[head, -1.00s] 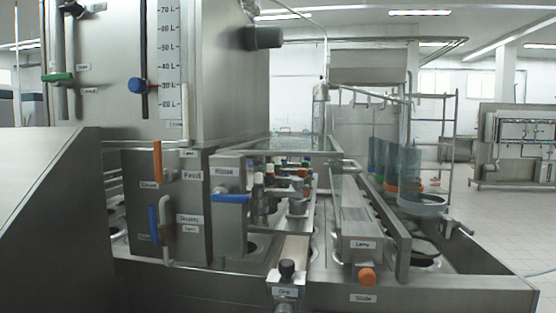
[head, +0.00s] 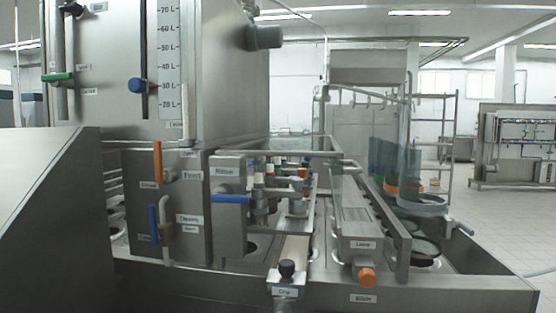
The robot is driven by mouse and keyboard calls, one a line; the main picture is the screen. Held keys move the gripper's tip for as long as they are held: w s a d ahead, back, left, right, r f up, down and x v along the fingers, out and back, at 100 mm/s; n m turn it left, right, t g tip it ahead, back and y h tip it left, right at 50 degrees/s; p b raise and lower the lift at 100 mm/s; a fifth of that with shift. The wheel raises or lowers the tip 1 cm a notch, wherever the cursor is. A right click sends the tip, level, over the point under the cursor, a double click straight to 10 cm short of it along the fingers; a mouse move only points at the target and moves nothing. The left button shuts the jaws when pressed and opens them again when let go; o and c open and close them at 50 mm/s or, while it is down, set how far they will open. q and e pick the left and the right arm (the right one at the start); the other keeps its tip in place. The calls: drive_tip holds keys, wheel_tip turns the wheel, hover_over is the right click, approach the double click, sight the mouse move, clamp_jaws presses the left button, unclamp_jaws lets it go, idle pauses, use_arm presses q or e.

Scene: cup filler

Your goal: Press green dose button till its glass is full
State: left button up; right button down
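Neither of my grippers shows in the head view. Coloured patches, including an orange one (head: 391,187), show low beside the glasses; blue and green ones are partly hidden behind. In the middle of the machine is a cluster of small fittings (head: 290,180) with orange, blue, green and white parts. Which of these is the green dose button is too small to tell. The fill level in the glasses cannot be made out.
A large steel tank (head: 225,80) with a litre scale, a green handle (head: 57,77) and a blue knob (head: 136,85) stands at the left. A black knob (head: 287,268) and an orange knob (head: 367,277) sit at the front. Open floor (head: 510,215) lies to the right.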

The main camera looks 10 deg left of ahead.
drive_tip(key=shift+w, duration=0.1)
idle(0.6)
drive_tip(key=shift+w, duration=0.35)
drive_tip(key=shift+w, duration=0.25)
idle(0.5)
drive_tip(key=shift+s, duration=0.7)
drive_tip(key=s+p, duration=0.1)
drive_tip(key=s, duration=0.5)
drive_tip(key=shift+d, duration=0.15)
